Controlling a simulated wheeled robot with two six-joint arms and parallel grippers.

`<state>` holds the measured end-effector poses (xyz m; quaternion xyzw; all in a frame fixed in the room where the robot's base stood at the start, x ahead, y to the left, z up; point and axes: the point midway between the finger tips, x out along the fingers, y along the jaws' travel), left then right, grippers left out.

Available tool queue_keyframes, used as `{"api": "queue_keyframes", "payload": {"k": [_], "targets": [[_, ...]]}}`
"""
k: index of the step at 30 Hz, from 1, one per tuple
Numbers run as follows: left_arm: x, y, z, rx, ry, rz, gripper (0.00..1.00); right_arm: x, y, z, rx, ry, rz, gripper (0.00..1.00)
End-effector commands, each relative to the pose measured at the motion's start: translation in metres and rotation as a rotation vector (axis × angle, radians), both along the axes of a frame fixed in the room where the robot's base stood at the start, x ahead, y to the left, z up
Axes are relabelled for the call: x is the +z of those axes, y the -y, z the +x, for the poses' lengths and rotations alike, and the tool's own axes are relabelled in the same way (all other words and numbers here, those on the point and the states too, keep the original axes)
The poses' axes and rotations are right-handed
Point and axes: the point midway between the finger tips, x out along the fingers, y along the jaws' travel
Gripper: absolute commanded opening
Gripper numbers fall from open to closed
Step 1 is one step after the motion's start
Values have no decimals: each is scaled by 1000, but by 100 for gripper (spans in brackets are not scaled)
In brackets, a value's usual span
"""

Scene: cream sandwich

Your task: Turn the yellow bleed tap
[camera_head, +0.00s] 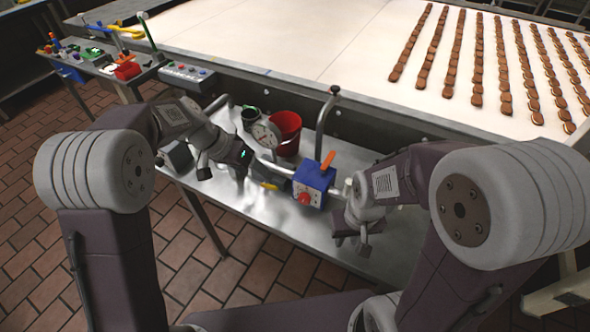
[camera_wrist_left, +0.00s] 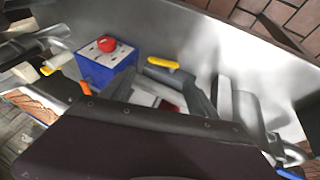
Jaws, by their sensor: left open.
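The yellow bleed tap (camera_head: 269,186) is a small yellow handle low on the metal bench, left of a blue box (camera_head: 313,185) with a red knob (camera_head: 304,198). In the left wrist view a yellow handle (camera_wrist_left: 163,63) shows beyond and between the dark fingers of my left gripper (camera_wrist_left: 160,88). In the head view my left gripper (camera_head: 222,172) is open, just left of and above the tap; I see no contact. My right gripper (camera_head: 351,245) is right of the blue box near the bench's front edge, its fingers apart and nothing visible between them.
An orange lever (camera_head: 327,160) stands by the blue box. A red bucket (camera_head: 286,132), a round gauge (camera_head: 266,134) and a curved metal pipe (camera_head: 323,120) stand behind. A conveyor (camera_head: 330,45) with rows of biscuits lies beyond. The bench (camera_head: 235,215) is bare at the front.

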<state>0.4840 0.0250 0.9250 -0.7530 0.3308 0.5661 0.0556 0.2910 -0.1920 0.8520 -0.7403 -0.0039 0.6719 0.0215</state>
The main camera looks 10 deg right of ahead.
Motion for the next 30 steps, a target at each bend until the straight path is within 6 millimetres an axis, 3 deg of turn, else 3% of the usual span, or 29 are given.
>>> {"api": "queue_keyframes", "payload": {"k": [7,19,30], "targets": [[-9,3,0,1,-4,0,69,-1,0,0,0,0,0,25],[-74,34,11,1,-3,2,69,-8,0,0,0,0,0,25],[-81,38,13,3,0,1,66,-8,0,0,0,0,0,25]]}}
